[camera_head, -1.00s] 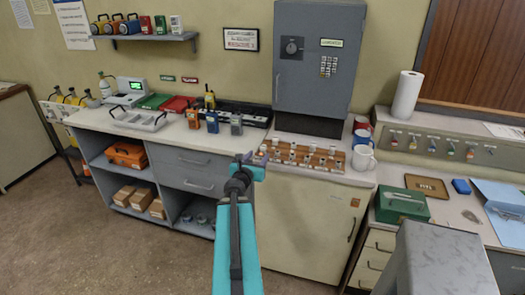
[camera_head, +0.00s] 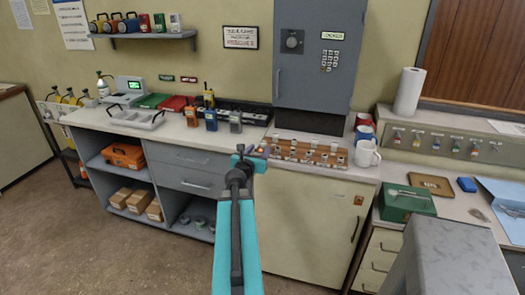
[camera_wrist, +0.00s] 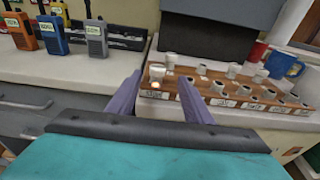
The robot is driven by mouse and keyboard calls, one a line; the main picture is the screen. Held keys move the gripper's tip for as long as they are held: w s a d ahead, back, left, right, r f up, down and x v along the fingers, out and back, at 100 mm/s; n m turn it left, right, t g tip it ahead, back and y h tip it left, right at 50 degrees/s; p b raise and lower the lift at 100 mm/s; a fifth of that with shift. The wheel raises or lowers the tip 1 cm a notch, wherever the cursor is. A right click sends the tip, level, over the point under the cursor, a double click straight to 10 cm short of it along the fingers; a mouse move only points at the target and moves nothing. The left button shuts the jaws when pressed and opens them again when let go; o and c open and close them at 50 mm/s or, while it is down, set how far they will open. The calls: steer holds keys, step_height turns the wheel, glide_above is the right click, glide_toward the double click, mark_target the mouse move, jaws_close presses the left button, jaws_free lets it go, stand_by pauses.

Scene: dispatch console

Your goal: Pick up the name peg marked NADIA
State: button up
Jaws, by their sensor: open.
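A wooden peg board (camera_head: 318,158) with several pale pegs stands on the counter below the grey cabinet. In the wrist view the board (camera_wrist: 247,104) runs from the middle to the right, with white labels along its front. The labels are too small to read, so I cannot tell which peg is marked NADIA. My gripper (camera_head: 251,152) is at the left end of the board in the head view. In the wrist view my gripper (camera_wrist: 160,95) is open and empty, its two purple fingers pointing at the board's left end, where a white peg (camera_wrist: 157,72) shows between and beyond them.
Handheld radios (camera_head: 211,120) stand on the counter left of the board. Bare counter (camera_head: 175,133) lies at the left.

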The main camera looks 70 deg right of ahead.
mark_target(263, 145)
steer(key=shift+d+f+b, duration=0.15)
steer(key=shift+d+b, duration=0.1)
steer(key=shift+b, duration=0.3)
steer(key=shift+d+p, duration=0.3)
steer(key=shift+d, duration=0.15)
steer(key=shift+w+d+f+p, duration=0.1)
steer(key=shift+d+f+p, duration=0.05)
steer(key=shift+d, duration=1.05)
steer(key=shift+w+d+f+p, duration=0.1)
steer(key=shift+d+f+p, duration=0.05)
steer(key=shift+d, duration=1.05)
steer(key=shift+w+d+f+p, duration=0.15)
steer(key=shift+d+p, duration=0.1)
steer(key=shift+d, duration=0.5)
steer(key=shift+w+d+r+p, duration=0.15)
steer(key=shift+d+p, duration=0.1)
steer(key=shift+d, duration=0.45)
steer(key=shift+d+f, duration=0.15)
steer(key=shift+d, duration=0.4)
steer(key=shift+d+f, duration=0.15)
steer(key=shift+d, duration=0.35)
